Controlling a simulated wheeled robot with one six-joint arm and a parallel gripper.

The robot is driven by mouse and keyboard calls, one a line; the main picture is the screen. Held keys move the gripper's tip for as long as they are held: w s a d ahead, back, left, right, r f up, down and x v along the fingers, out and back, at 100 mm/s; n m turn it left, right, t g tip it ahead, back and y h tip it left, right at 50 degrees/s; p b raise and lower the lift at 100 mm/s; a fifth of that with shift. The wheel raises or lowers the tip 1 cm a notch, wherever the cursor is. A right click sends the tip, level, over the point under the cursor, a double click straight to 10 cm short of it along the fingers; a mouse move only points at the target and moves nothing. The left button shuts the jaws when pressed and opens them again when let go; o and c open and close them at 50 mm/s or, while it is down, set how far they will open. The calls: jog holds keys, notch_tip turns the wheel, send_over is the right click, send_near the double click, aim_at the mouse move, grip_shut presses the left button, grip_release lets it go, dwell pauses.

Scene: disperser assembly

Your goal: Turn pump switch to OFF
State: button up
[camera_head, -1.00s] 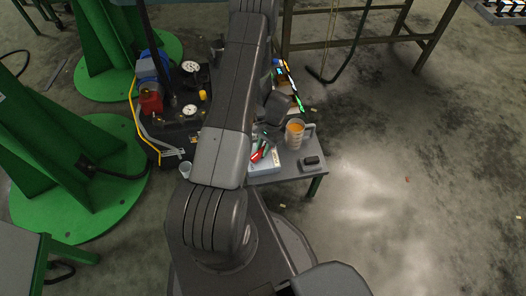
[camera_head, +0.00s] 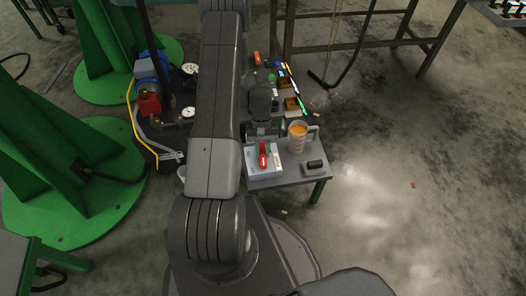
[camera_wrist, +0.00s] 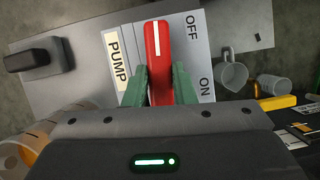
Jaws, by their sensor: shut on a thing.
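The pump switch box (camera_wrist: 115,25) is pale, with a PUMP label and the words OFF and ON on its right side in the wrist view. Its red handle (camera_wrist: 155,35) carries a white stripe at the far end, which lies alongside OFF. My gripper (camera_wrist: 159,70) has green fingers on both sides of the handle and is shut on it. In the head view the box (camera_head: 264,176) sits on a small grey table with the red handle (camera_head: 263,153) on top. My fingers are mostly hidden there.
A small cup (camera_wrist: 232,74) shows in the wrist view. Pump equipment with gauges (camera_head: 187,112) is at left. Floor at right is open.

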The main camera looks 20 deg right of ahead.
jog(key=shift+n, duration=0.6)
jog(key=shift+h, duration=0.3)
jog(key=o, duration=1)
jog(key=shift+r, duration=0.1)
jog(key=p+v, duration=0.2)
jog(key=v, duration=1.1)
jog(key=shift+w+r, duration=0.15)
jog(key=shift+r, duration=0.15)
jog(key=shift+f, duration=0.1)
